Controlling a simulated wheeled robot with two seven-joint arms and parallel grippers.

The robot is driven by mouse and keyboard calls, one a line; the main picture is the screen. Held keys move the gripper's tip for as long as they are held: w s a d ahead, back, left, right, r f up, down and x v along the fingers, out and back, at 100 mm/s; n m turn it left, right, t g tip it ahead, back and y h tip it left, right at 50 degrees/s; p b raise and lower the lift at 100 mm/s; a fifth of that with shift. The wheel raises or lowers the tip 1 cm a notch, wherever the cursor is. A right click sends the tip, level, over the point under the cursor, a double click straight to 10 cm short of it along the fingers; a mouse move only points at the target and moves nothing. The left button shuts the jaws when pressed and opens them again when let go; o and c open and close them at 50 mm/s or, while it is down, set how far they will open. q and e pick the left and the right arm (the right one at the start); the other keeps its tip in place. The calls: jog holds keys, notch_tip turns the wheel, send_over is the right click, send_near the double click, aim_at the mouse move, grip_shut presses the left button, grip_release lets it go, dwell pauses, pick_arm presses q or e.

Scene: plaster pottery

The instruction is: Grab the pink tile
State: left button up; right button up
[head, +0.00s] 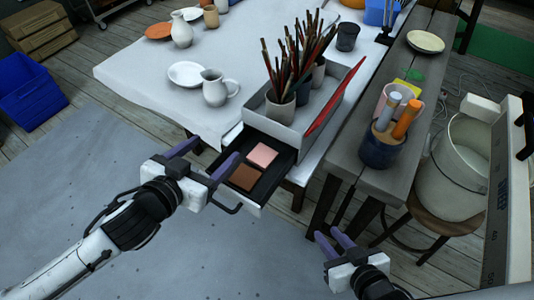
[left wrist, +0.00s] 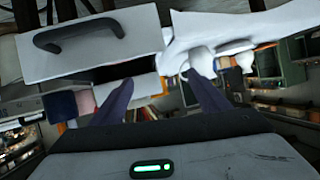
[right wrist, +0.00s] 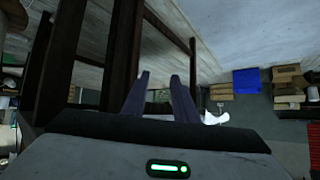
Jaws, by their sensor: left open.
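The pink tile (head: 262,156) lies flat in an open drawer (head: 284,168) with a dark inside, under the white table's edge. A brown tile (head: 244,177) lies beside it, nearer the drawer front. My left gripper (head: 208,158) is open and empty, left of the drawer in the head view and apart from the tile. In the left wrist view the drawer front (left wrist: 130,35) and its dark handle (left wrist: 78,34) show; I cannot make out the pink tile there. My right gripper (head: 332,238) is open and empty, low and right of the drawer, by the bench legs.
A grey tray (head: 272,128) with cups of brushes stands above the drawer. A white jug (head: 215,88) and a plate (head: 186,75) stand on the table (head: 135,68). A wooden bench (head: 352,150) with a dark blue pot (head: 380,149) is at right.

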pick_arm(q)
jog(key=m+g+h, duration=0.1)
jog(key=g, duration=0.1)
send_near(261, 157)
jog(key=shift+w+f+h, duration=0.3)
jog(key=shift+w+f, duration=0.2)
jog(key=shift+w, duration=0.25)
jog(key=shift+d+x, duration=0.2)
jog(key=shift+x, duration=2.9)
jog(key=shift+s, duration=0.15)
pick_arm(e)
jog(key=s+f+g, duration=0.1)
jog(key=s+f, duration=0.3)
jog(key=shift+f+g, duration=0.3)
pick_arm(q)
jog(key=shift+c, duration=0.4)
pick_arm(e)
jog(key=shift+a, duration=0.1)
pick_arm(q)
jog(key=shift+r, duration=0.1)
jog(key=c, duration=1.1)
